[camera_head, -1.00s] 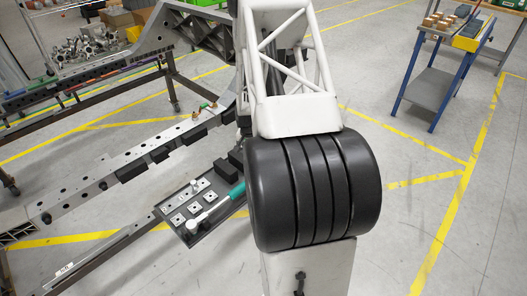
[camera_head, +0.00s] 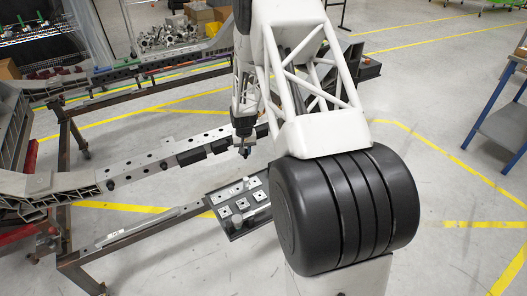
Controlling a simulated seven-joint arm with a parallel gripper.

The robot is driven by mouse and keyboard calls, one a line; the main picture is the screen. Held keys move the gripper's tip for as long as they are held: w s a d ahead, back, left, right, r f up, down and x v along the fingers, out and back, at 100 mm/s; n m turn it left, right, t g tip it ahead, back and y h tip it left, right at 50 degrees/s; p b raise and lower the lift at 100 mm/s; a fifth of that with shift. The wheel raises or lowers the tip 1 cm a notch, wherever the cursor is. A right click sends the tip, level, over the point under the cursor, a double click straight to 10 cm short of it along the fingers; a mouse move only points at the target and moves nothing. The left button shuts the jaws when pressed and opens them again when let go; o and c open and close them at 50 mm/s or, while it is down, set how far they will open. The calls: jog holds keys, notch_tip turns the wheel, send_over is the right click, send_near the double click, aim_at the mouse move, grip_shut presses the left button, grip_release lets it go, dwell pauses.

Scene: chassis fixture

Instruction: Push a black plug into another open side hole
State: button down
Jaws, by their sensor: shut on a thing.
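The chassis rail (camera_head: 135,163) is a long light-grey beam with a row of side holes, running from the lower left toward my gripper. Several dark holes or plugs show along it; at this size I cannot tell which are filled. My gripper (camera_head: 244,149) hangs by the rail's right part, pointing down, just right of the black blocks on the rail. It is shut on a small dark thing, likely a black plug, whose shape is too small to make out. I cannot tell whether that thing touches the rail.
A dark tray (camera_head: 237,231) with white square plates stands below the rail, partly hidden by my arm. A lower frame bar (camera_head: 140,231) runs to its left. A blue-legged table (camera_head: 497,125) stands at the right. Open floor lies between my arm and that table.

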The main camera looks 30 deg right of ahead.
jog(key=w+a+n, duration=0.1)
jog(key=w+a, duration=0.1)
jog(key=a, duration=0.3)
jog(key=w+a+n, duration=0.2)
jog(key=a, duration=0.3)
jog(key=w+a+r+n, duration=0.1)
jog(key=w+a, duration=0.1)
jog(key=a, duration=0.3)
jog(key=shift+a, duration=0.35)
jog(key=a+f+m+t, duration=0.2)
jog(key=a+m, duration=0.1)
jog(key=a, duration=0.4)
jog(key=a+f+m+t, duration=0.2)
jog(key=a+m, duration=0.2)
jog(key=a, duration=0.4)
jog(key=shift+s+a+f+t+y, duration=0.25)
jog(key=shift+s+f+t+y, duration=0.05)
jog(key=shift+s+f+t, duration=0.1)
jog(key=shift+w+a+f+t, duration=0.1)
jog(key=shift+a+f+t, duration=0.15)
jog(key=shift+a+t, duration=0.2)
jog(key=shift+a, duration=0.15)
jog(key=s+a+t, duration=0.2)
jog(key=a+t, duration=0.4)
jog(key=a, duration=0.2)
jog(key=s+a+r+m+t, duration=0.1)
jog(key=s+a+t, duration=0.2)
jog(key=a+t, duration=0.3)
jog(key=shift+a+m, duration=0.3)
jog(key=shift+a, duration=0.6)
